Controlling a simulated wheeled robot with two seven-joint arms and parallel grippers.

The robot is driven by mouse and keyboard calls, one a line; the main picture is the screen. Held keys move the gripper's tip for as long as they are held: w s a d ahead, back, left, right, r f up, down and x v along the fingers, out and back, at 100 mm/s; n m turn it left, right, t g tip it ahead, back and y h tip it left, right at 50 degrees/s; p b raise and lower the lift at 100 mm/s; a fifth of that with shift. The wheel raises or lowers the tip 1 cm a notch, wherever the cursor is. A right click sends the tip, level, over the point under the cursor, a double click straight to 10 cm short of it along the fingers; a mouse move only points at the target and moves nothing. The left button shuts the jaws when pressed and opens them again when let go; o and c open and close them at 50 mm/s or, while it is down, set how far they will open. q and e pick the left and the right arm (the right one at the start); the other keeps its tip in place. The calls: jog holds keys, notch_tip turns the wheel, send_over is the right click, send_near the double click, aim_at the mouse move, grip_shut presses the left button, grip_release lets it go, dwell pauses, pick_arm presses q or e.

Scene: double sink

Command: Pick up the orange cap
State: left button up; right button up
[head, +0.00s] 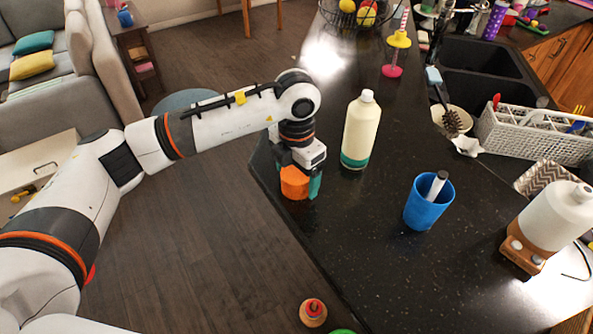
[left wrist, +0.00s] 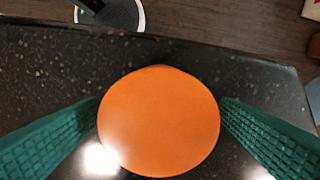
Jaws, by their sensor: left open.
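The orange cap (head: 294,184) stands on the black counter near its left edge in the head view. In the left wrist view the orange cap (left wrist: 158,120) fills the middle, its round top facing the camera. My left gripper (head: 302,184) points down over the cap. Its green fingers stand on either side of the cap, and in the left wrist view the left gripper (left wrist: 158,125) is open around it. A narrow gap shows beside the left finger; the right finger is very close to the cap. My right gripper is not in view.
A cream bottle (head: 361,130) stands right of the cap. A blue cup (head: 429,202) with a marker is farther right, near a white bottle on a wooden base (head: 550,220). A small red-topped item (head: 313,311) is at the bottom. The counter's left edge is close to the cap.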

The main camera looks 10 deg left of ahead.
pick_arm(q)
jog(key=c, duration=1)
jog(key=shift+c, duration=0.2)
jog(key=shift+r, duration=0.1)
